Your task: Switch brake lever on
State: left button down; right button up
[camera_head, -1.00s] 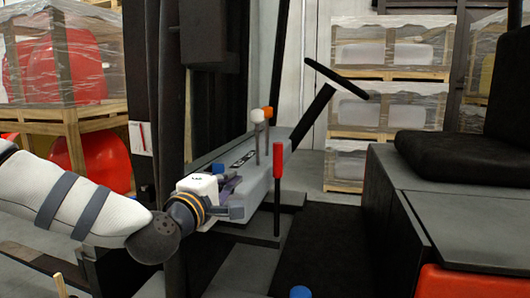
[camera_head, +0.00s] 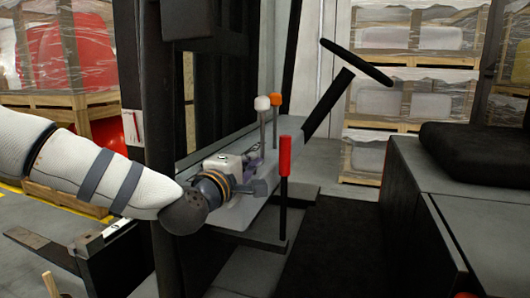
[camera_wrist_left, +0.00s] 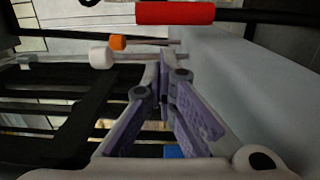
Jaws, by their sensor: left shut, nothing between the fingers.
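A lever with a red grip (camera_head: 285,156) on a dark rod stands upright beside the grey console (camera_head: 240,212) in the head view. The red grip (camera_wrist_left: 175,13) lies across the top of the left wrist view. Two thin levers with a white knob (camera_head: 262,103) and an orange knob (camera_head: 277,99) rise from the console behind it. No label shows which one is the brake lever. My left gripper (camera_head: 262,187) is over the console, just left of the red lever's rod. Its fingers (camera_wrist_left: 166,72) are shut and empty. My right gripper is not in view.
A black steering wheel (camera_head: 357,63) is beyond the console. A black seat (camera_head: 475,150) on a dark box stands at the right. A dark post (camera_head: 147,90) is left of the console. A blue knob (camera_wrist_left: 173,152) shows below my fingers. Dark floor lies between console and seat.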

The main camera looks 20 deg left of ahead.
pick_arm(q)
jog(key=w, duration=0.4)
jog(key=w+b, duration=0.1)
jog(key=w, duration=0.1)
jog(key=shift+w+d+f, duration=0.25)
jog(key=shift+w+f, duration=0.1)
jog(key=shift+w+d+r, duration=0.1)
jog(key=shift+w+r, duration=0.1)
jog(key=shift+w, duration=0.4)
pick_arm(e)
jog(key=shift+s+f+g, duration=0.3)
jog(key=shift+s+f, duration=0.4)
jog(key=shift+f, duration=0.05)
